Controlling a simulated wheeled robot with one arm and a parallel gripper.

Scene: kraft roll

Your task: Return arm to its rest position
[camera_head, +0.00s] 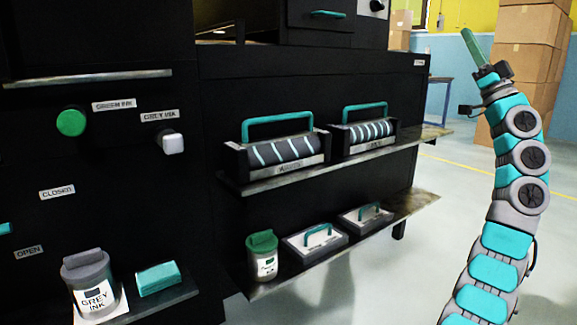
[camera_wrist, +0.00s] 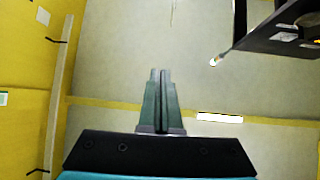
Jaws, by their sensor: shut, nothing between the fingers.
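My arm rises along the right side of the head view, with my gripper (camera_head: 474,48) at its top, pointing up and to the left. In the wrist view my gripper (camera_wrist: 160,72) shows two green fingers lying close together, shut with nothing between them. The gripper touches nothing and is well apart from the black machine (camera_head: 300,95) to its left.
Cardboard boxes (camera_head: 525,60) stand stacked behind my arm. The machine's shelves hold two rollers with teal handles (camera_head: 285,150) (camera_head: 368,134), a green-lidded jar (camera_head: 262,255) and two white plates (camera_head: 315,242) (camera_head: 366,217). A grey ink jar (camera_head: 95,285) stands at lower left. Floor between is clear.

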